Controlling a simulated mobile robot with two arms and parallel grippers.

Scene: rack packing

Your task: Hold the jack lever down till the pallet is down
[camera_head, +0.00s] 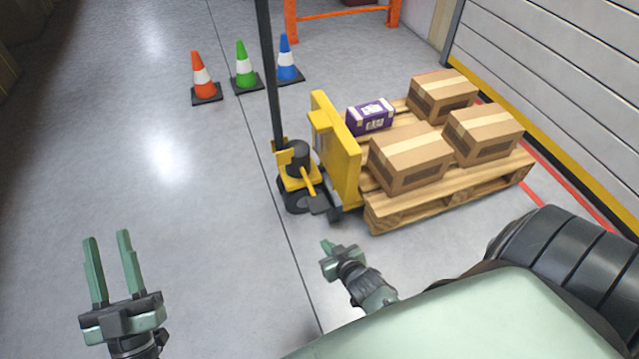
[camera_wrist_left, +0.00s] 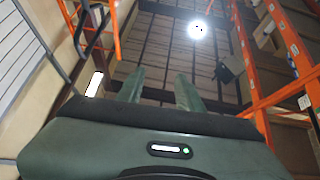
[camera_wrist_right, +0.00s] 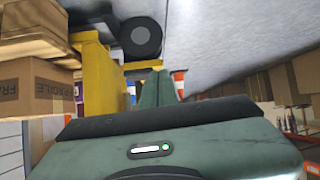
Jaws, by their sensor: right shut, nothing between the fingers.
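The yellow pallet jack (camera_head: 338,155) stands with its forks side in the wooden pallet (camera_head: 395,216). A small yellow lever (camera_head: 308,182) with a dark pedal end (camera_head: 319,204) sticks out low at the jack's base, beside its black wheel. My right gripper (camera_head: 326,246) is shut and empty, in front of the lever and apart from it in the head view. The right wrist view shows its closed fingers (camera_wrist_right: 157,88) with the yellow jack body (camera_wrist_right: 95,75) beyond. My left gripper (camera_head: 107,238) is open and empty over bare floor at the left. Whether the pallet touches the floor is unclear.
The pallet carries several cardboard boxes (camera_head: 412,160) and a purple box (camera_head: 370,117). Orange, green and blue cones (camera_head: 241,68) stand behind the jack. The jack's dark upright handle (camera_head: 269,75) rises at its left. The floor at left is clear.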

